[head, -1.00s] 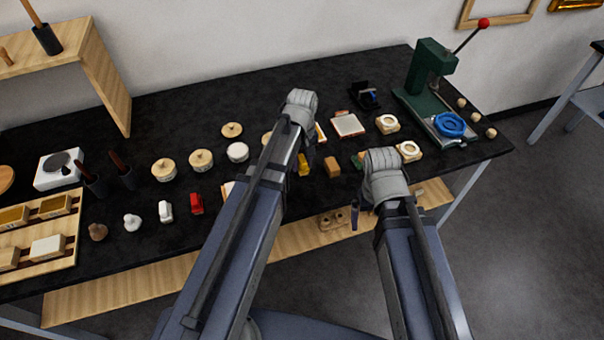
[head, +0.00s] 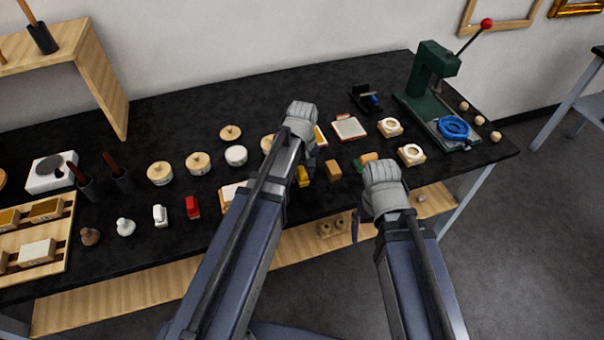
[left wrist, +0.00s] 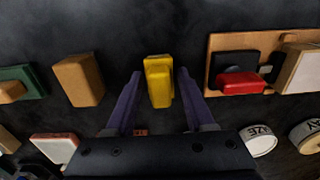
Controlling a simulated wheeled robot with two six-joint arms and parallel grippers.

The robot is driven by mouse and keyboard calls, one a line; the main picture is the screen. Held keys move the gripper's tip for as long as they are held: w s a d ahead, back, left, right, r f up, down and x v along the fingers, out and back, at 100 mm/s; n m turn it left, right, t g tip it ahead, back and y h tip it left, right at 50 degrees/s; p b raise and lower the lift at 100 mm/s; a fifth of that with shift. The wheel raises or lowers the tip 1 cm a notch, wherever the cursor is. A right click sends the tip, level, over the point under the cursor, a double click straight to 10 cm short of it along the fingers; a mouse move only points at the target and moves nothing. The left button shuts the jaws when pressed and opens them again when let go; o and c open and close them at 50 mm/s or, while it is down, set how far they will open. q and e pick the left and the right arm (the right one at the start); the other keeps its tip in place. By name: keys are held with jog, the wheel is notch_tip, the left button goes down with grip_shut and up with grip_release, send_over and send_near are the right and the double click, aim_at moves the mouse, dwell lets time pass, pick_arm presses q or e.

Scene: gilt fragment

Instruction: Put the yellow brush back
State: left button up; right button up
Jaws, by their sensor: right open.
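The yellow brush (head: 303,176) lies on the black table, just beyond the left arm's edge in the head view. In the left wrist view the yellow brush (left wrist: 158,82) sits between the two fingers of my left gripper (left wrist: 159,76), with a small gap on each side. The left gripper is open; its fingertips are hidden behind the arm in the head view. My right gripper (head: 357,225) is at the table's front edge, open, mostly hidden by its own wrist, with nothing visible in it.
A tan block (left wrist: 79,80) and a green block with a tan piece (left wrist: 20,84) lie on one side. A wooden holder (left wrist: 220,45) with a red piece (left wrist: 241,83) lies on the other. Round-lidded pots (head: 198,163) and a green press (head: 430,85) stand farther off.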

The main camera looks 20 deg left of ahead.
aim_at(302, 170)
pick_arm(q)
jog(key=shift+o, duration=0.9)
notch_tip(302, 170, up, 12)
jog(key=p, duration=1.2)
jog(key=shift+r, duration=0.2)
